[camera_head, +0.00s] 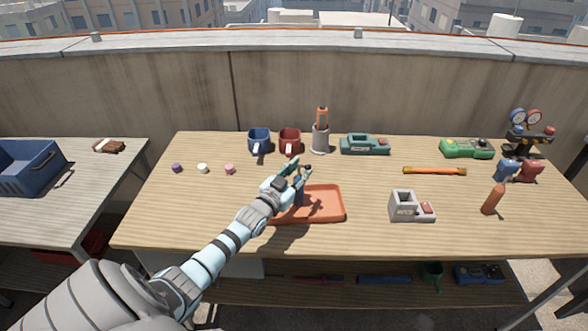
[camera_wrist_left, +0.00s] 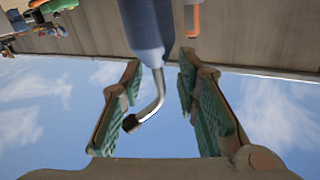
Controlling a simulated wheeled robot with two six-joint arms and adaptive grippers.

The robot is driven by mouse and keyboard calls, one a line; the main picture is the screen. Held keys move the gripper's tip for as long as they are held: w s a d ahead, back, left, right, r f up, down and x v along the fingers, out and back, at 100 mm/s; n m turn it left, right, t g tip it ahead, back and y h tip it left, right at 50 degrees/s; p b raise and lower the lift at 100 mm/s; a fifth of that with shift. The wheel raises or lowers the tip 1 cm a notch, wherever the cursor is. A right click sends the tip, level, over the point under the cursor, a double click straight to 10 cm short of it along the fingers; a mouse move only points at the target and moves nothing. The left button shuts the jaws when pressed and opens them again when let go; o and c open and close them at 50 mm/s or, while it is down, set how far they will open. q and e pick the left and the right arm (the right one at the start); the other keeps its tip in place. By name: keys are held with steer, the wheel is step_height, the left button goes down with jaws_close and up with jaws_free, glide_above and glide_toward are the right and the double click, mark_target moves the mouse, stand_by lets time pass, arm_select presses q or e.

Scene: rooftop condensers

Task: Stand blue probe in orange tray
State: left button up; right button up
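The orange tray (camera_head: 325,205) lies on the front middle of the wooden table. The blue probe (camera_head: 299,194) is upright over the tray and seems to stand on its floor, though my gripper partly hides it. In the left wrist view, which is upside down, the blue probe (camera_wrist_left: 147,25) shows a blue body and a bent metal tip with a dark end. My left gripper (camera_head: 296,169) is at the probe's top; in the wrist view its green-padded fingers (camera_wrist_left: 160,80) are spread, with visible gaps beside the metal tip. My right gripper is not in view.
Behind the tray stand a blue mug (camera_head: 259,141), a red mug (camera_head: 290,142) and a grey holder (camera_head: 320,140) with an orange-handled tool. A grey block-like device (camera_head: 405,206) stands right of the tray. The table left of the tray is mostly clear.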

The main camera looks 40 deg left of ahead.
arm_select(q)
steer(key=s+d+p, duration=0.1)
steer(key=s+p, duration=0.6)
steer(key=s, duration=0.5)
steer(key=shift+d, duration=0.3)
steer(key=shift+w+r, duration=0.1)
